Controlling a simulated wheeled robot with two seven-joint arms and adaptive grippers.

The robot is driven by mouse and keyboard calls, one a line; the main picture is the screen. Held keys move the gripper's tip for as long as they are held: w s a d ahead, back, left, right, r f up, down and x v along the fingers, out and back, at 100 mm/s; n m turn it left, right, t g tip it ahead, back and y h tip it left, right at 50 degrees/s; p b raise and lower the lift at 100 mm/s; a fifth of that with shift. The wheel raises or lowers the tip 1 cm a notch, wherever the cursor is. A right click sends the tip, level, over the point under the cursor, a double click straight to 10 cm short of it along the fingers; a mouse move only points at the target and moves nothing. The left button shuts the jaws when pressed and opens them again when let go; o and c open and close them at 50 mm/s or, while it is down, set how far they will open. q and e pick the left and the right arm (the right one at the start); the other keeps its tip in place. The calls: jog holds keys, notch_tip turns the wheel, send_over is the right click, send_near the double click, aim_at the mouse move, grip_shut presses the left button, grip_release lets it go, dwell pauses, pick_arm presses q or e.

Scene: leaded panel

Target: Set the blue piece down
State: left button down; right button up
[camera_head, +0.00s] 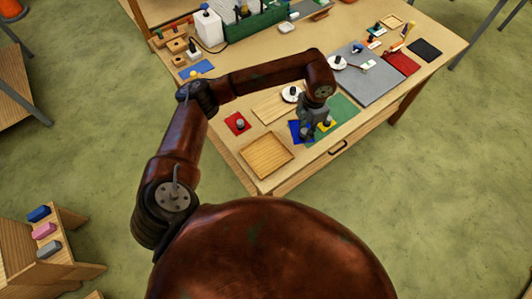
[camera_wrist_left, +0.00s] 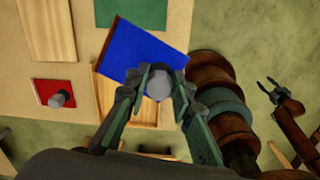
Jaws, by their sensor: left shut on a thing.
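The blue piece (camera_wrist_left: 140,48) is a flat blue panel with a round grey knob (camera_wrist_left: 158,84). My left gripper (camera_wrist_left: 159,92) is shut on this knob, one finger on each side. In the head view the blue piece (camera_head: 296,131) shows partly beside my left gripper (camera_head: 316,129), over the near part of the table between the wooden tray and the green sheet. I cannot tell whether it touches the surface below. My right gripper (camera_wrist_left: 267,86) shows small at the right of the wrist view, its fingers apart and empty, away from the table.
A red piece with a knob (camera_head: 237,123), a wooden board (camera_head: 268,108), a wooden tray (camera_head: 266,156) and a green sheet (camera_head: 345,108) lie nearby. A grey board (camera_head: 364,80) lies farther right. The near table edge is close.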

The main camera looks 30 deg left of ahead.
pick_arm(q)
jog(key=n, duration=0.3)
jog(key=w+d+r+n, duration=0.1)
jog(key=shift+r+n, duration=0.1)
jog(key=shift+n, duration=0.2)
jog(key=shift+p, duration=0.3)
jog(key=shift+s+a+n, duration=0.15)
jog(key=shift+a+n, duration=0.1)
jog(key=shift+n, duration=0.15)
jog(key=s+a+f+p, duration=0.2)
jog(key=s+a+f, duration=0.2)
jog(key=s+a+f+p, duration=0.2)
jog(key=s+a+f, duration=0.2)
jog(key=shift+s+a+f, duration=0.2)
jog(key=shift+s+a, duration=0.1)
jog(key=shift+s+a+f, duration=0.35)
jog(key=shift+s+f, duration=0.05)
jog(key=shift+f, duration=0.3)
notch_tip(320, 180, down, 3)
jog(key=shift+r+p, duration=0.1)
jog(key=shift+p, duration=0.8)
jog(key=shift+f, duration=0.2)
